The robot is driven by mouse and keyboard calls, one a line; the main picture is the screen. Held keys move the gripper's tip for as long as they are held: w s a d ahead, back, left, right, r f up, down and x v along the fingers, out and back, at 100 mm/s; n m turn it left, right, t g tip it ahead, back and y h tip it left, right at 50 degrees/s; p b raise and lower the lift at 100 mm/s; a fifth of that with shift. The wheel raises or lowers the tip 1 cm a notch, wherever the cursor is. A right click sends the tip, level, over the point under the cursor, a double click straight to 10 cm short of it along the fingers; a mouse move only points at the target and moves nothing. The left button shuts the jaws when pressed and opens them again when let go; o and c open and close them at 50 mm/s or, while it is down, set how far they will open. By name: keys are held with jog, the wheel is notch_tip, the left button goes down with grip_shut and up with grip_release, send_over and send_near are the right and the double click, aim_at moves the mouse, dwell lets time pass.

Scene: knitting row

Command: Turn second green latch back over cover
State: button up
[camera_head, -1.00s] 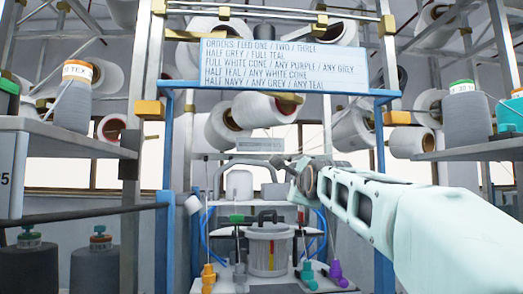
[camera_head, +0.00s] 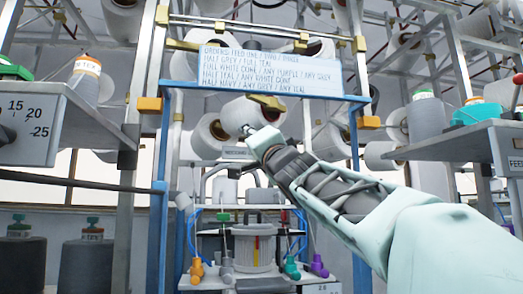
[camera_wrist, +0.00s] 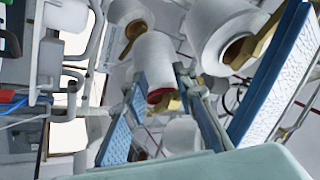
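A small green latch (camera_head: 223,217) shows at the upper left of the ribbed grey canister (camera_head: 252,252) in the head view, low in the blue frame. A dark handle (camera_head: 252,214) lies across the canister's top. I cannot make out a separate cover or a second green latch clearly. My gripper (camera_head: 258,137) is raised well above the canister, in front of the hanging cones. In the wrist view its two fingers (camera_wrist: 160,78) stand apart with nothing held between them; a white cone shows beyond. A green piece (camera_wrist: 10,40) at that view's left edge cannot be identified.
A blue frame (camera_head: 162,190) with an orders sign (camera_head: 270,72) surrounds the canister. White cones (camera_head: 245,112) hang behind my gripper. Shelves with cones flank both sides.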

jog(key=s+a+n+y, duration=0.1)
jog(key=s+n+y, duration=0.1)
jog(key=shift+s+a+r+n+b, duration=0.2)
jog(key=shift+s+a+n+b, duration=0.15)
jog(key=shift+a+n, duration=0.05)
dwell(0.3)
